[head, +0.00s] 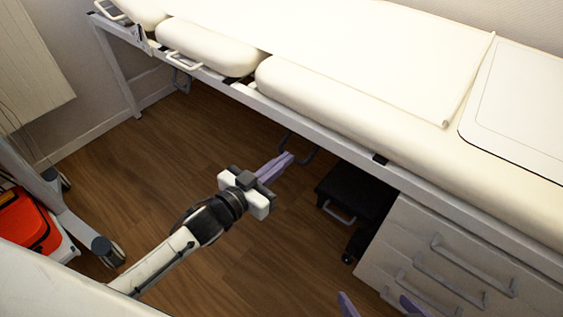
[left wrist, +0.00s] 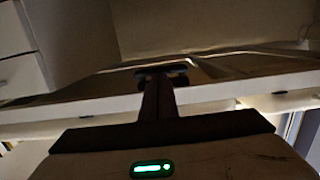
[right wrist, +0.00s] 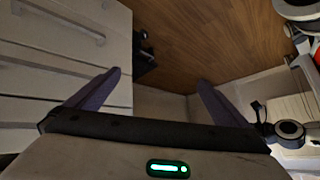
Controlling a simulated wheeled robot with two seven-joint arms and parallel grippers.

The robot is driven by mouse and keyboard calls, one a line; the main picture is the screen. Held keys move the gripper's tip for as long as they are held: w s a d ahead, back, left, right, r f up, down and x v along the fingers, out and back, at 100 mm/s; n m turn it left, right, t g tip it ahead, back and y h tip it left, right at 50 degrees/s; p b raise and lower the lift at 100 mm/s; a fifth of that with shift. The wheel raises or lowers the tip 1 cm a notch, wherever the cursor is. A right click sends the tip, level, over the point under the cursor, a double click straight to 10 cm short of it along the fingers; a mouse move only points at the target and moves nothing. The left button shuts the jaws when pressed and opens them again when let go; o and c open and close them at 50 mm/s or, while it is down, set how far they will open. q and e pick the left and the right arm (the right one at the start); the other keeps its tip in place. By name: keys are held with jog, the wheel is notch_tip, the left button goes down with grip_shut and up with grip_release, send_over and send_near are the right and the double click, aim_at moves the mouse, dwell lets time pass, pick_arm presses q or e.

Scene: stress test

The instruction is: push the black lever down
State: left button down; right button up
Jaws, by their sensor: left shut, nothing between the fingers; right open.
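The black lever (head: 312,154) is a thin dark curved bar hanging under the long side of the cream bed. My left gripper (head: 288,157) is shut and empty, its purple fingertips at the lever and overlapping part of it in the head view. I cannot tell whether they touch. In the left wrist view the shut fingers (left wrist: 160,80) point at a dark crosswise bar under the bed frame, which may be the lever. My right gripper (head: 378,304) is open and empty at the bottom of the head view, away from the lever. Its spread fingers also show in the right wrist view (right wrist: 158,82).
The cream bed (head: 330,90) spans the top on a white frame. A drawer cabinet (head: 450,262) stands at the right, with a black step stool (head: 352,190) beside it under the bed. A red case (head: 25,222) sits at the left. The wooden floor between is clear.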

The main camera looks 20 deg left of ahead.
pick_arm(q)
jog(key=w+d+f+t+b, duration=0.1)
jog(key=w+f+b, duration=0.1)
jog(key=f, duration=0.4)
jog(key=shift+w+f, duration=0.15)
jog(key=shift+w, duration=0.35)
pick_arm(e)
jog(key=shift+w+a+f+n+y, duration=0.1)
jog(key=shift+w+a+n+y, duration=0.1)
jog(key=shift+a, duration=0.3)
jog(key=shift+w+a+n+y, duration=0.1)
jog(key=shift+a+y, duration=0.1)
jog(key=shift+a, duration=0.25)
pick_arm(q)
jog(key=s+a+f+p, duration=0.1)
jog(key=s+a+f, duration=0.1)
jog(key=s, duration=0.3)
jog(key=s+a+f+p, duration=0.1)
jog(key=s+a+f, duration=0.1)
jog(key=s, duration=0.4)
jog(key=shift+s+f+p, duration=0.25)
jog(key=shift+f+p, duration=0.05)
jog(key=shift+f, duration=0.15)
pick_arm(e)
jog(key=shift+s+d+h, duration=0.3)
jog(key=shift+s+d, duration=0.4)
jog(key=shift+s, duration=0.05)
